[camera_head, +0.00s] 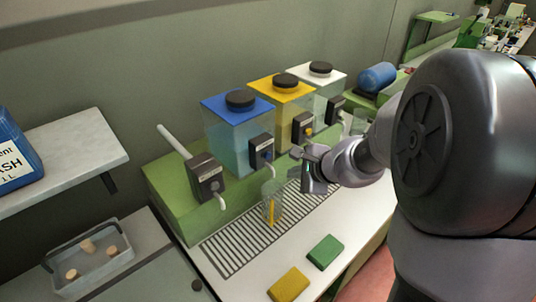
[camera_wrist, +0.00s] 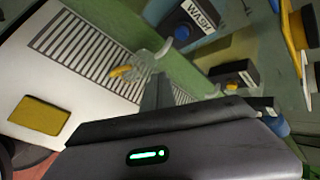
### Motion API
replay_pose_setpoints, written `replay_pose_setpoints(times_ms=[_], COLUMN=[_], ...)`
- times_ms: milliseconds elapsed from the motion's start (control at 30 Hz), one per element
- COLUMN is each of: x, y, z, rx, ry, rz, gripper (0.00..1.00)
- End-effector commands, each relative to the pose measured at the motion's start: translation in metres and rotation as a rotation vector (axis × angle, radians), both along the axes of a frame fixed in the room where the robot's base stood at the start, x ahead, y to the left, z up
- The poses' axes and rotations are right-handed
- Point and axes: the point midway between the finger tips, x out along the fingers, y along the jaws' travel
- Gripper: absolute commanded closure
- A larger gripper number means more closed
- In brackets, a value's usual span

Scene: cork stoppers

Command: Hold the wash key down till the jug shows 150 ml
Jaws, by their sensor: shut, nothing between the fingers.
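The wash key is a blue round button (camera_wrist: 187,30) on a dark box marked WASH (camera_wrist: 203,13); in the head view the box (camera_head: 258,147) sits on the front of the blue-lidded tank (camera_head: 228,136). A clear jug (camera_head: 280,201) with an orange-yellow upright strip stands under that box's spout on the slatted drip grid. The jug also shows in the wrist view (camera_wrist: 143,62). Its level and marks are too small to read. My gripper (camera_head: 297,154) is shut and empty, right of the WASH box and seemingly apart from the key. Its fingers (camera_wrist: 157,88) partly cover the grid.
Yellow-lidded (camera_head: 284,88) and white-lidded (camera_head: 320,72) tanks stand to the right with their own boxes. A grey tap box (camera_head: 204,176) is at left. Yellow (camera_head: 288,285) and green (camera_head: 326,251) blocks lie in front. A tray (camera_head: 66,287) holds corks.

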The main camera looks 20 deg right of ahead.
Motion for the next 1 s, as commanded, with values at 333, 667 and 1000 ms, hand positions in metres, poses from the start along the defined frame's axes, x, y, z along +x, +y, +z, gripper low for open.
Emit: replay_pose_setpoints(times_ms=[333, 667, 1000], x=[0.044, 0.056, 0.056], y=[0.018, 0.023, 0.023], z=[0.001, 0.000, 0.001], rx=[0.001, 0.001, 0.001], ry=[-0.001, -0.001, -0.001], rz=[0.002, 0.000, 0.000], gripper=[1.00, 1.00, 1.00])
